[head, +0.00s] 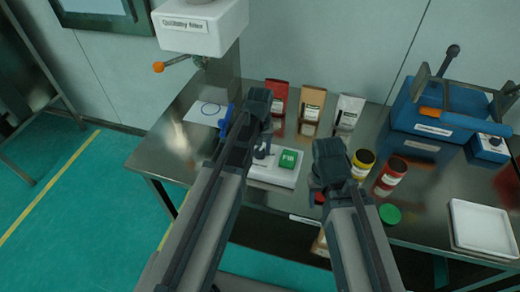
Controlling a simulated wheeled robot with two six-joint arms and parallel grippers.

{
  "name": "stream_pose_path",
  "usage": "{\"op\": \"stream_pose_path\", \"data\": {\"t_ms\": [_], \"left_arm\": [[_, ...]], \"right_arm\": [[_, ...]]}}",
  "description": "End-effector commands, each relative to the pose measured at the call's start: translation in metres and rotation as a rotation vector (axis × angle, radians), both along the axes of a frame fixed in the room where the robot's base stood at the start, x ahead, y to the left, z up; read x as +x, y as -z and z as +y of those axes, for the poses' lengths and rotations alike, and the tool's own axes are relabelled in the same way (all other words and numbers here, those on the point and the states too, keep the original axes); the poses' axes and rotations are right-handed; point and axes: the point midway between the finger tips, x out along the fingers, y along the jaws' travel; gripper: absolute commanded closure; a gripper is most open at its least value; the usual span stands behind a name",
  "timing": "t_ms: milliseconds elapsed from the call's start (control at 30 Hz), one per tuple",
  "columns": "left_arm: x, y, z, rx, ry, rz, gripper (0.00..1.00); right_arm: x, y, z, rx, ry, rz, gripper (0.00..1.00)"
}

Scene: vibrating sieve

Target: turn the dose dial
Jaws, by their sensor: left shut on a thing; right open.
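I cannot make out for certain which part is the dose dial. A white dispenser (205,27) with a label hangs at the upper left, with an orange-tipped lever (158,67) at its side. A small blue control box (488,149) at the far right carries a dark knob. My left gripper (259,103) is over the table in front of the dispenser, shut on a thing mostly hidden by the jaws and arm. A blue part (225,122) shows just left of it. My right gripper (329,160) is open and empty, right of the scale.
A white scale (284,178) with a green block (288,159) stands between the arms. Red, brown and white pouches stand along the back. Yellow (363,163) and red (391,175) jars are right of my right gripper. A blue machine (432,115) and a white tray (482,229) are farther right.

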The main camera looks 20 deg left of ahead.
Motion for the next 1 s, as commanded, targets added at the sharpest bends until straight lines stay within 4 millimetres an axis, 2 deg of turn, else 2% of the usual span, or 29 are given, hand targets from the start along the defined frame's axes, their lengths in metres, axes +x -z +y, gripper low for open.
{"op": "stream_pose_path", "data": {"t_ms": [600,1000], "left_arm": [[0.0,0.0001,0.0,0.0,-0.561,0.0,1.0],[-0.0001,0.0001,0.0,0.0,-0.783,0.0,1.0]], "right_arm": [[0.0,0.0001,0.0,0.0,0.0,0.0,0.5],[0.0,0.0001,0.0,0.0,0.0,0.0,0.5]]}}
